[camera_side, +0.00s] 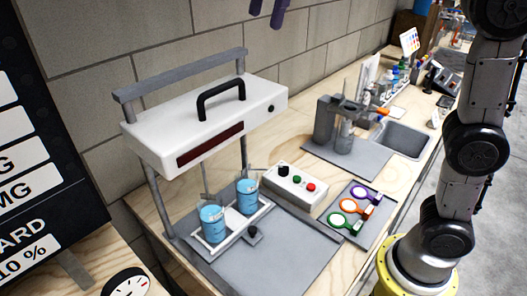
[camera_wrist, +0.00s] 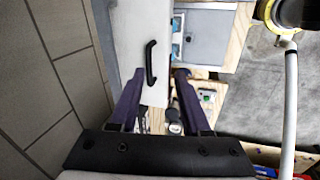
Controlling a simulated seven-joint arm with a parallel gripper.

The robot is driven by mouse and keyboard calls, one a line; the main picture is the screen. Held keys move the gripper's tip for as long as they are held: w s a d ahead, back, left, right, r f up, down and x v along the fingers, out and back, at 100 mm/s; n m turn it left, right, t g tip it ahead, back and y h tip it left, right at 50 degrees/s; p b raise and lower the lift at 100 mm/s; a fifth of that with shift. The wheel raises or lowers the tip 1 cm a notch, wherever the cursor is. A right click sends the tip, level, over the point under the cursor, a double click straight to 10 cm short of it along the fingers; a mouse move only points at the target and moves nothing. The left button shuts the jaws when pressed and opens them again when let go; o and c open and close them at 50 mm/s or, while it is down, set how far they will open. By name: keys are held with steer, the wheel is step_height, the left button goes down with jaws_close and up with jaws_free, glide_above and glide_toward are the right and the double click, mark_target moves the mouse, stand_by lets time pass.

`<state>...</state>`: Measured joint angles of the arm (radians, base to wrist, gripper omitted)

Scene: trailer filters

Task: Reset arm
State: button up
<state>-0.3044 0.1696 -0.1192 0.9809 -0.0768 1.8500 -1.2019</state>
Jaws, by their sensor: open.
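My gripper (camera_side: 265,16) shows only as two dark purple fingertips at the top edge of the side view, high above the bench and apart from everything. In the wrist view its two fingers (camera_wrist: 160,73) are spread wide with nothing held between them. Below them is the white machine head (camera_side: 215,118) with its black handle, also seen in the wrist view (camera_wrist: 136,50). Two beakers of blue liquid (camera_side: 212,222) (camera_side: 247,195) stand under the head.
A button box (camera_side: 296,190) stands between the machine and filters. Behind are a grey device (camera_side: 338,124), a sink (camera_side: 406,137) and several bottles (camera_side: 391,78). A block wall (camera_side: 120,40) runs along the back. A dark sign (camera_side: 40,170) and a dial (camera_side: 126,284) are at left.

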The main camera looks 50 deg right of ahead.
steer(key=s+d+f+m+t, duration=0.1)
steer(key=s+d+f+m, duration=0.25)
steer(key=s, duration=0.25)
steer(key=s+d+f+m, duration=0.2)
steer(key=s+d+f, duration=0.15)
steer(key=s, duration=0.25)
steer(key=s+d+f+m, duration=0.1)
steer(key=s+f+m, duration=0.2)
steer(key=f, duration=0.6)
steer(key=s+d+f+m+t, duration=0.1)
steer(key=s+f+m, duration=0.2)
steer(key=f+m, duration=0.5)
steer(key=shift+s+f+t, duration=0.25)
steer(key=shift+f+t, duration=0.05)
steer(key=shift+f, duration=0.45)
steer(key=shift+d+m, duration=0.1)
steer(key=shift+m, duration=0.15)
